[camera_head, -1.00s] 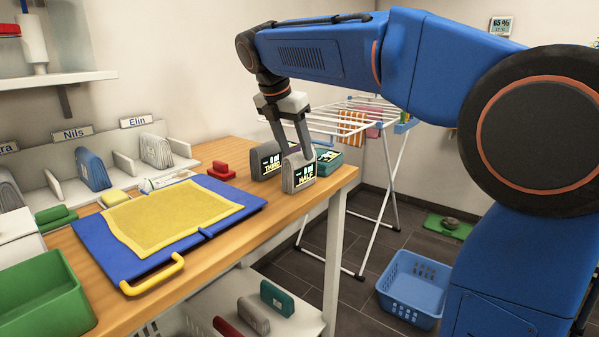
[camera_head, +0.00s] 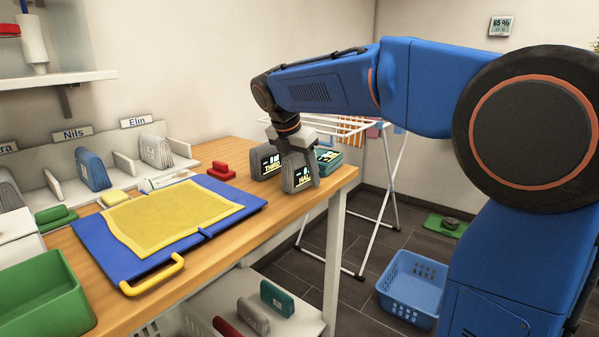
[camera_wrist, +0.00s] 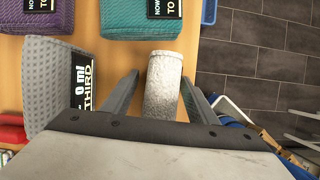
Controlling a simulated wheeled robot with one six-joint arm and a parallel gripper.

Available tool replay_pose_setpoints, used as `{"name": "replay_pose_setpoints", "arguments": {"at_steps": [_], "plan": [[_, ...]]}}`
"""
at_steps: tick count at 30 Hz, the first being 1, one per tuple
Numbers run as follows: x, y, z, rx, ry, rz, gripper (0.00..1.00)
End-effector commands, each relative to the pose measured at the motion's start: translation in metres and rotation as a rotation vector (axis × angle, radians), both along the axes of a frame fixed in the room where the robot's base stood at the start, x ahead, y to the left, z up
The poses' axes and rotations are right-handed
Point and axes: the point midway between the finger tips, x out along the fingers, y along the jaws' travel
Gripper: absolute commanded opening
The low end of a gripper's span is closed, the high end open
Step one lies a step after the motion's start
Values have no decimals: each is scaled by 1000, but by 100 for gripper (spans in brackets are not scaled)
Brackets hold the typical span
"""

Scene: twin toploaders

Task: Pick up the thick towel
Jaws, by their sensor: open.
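My gripper (camera_head: 300,165) is open and lowered over a grey folded towel (camera_head: 290,178) near the right end of the table; one finger hides part of its label. In the wrist view, my gripper (camera_wrist: 160,82) has one finger on each side of this light grey towel (camera_wrist: 163,85), with the towel's upright edge between them. A second grey towel (camera_head: 265,163), labelled "THIRD", stands just to the left and also shows in the wrist view (camera_wrist: 45,85). Which towel is the thick one is not readable from the labels.
A teal towel (camera_head: 329,161) lies behind, with a purple one (camera_wrist: 45,15) beside it. A blue folding board (camera_head: 100,250) with a yellow cloth (camera_head: 175,215) fills the table's middle. A drying rack (camera_head: 385,190) and blue basket (camera_head: 410,285) stand on the right.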

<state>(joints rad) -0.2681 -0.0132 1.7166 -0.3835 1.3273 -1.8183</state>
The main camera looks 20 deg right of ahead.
Motion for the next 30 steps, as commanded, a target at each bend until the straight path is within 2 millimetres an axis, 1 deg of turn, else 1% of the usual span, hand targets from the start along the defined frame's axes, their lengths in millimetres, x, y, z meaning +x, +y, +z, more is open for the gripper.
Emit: {"name": "replay_pose_setpoints", "arguments": {"at_steps": [3, 5, 6, 8, 9, 17, 20, 23, 30], "plan": [[0, 0, 0, 0, 0, 0, 53], [0, 0, 0, 0, 0, 0, 39], [0, 0, 0, 0, 0, 0, 29], [0, 0, 0, 0, 0, 0, 15], [0, 0, 0, 0, 0, 0, 6], [0, 0, 1, 1, -1, 0, 6], [1, 0, 7, 0, -2, 0, 6], [1, 0, 20, 1, -3, 0, 6], [1, 0, 63, 1, -3, 0, 6]]}}
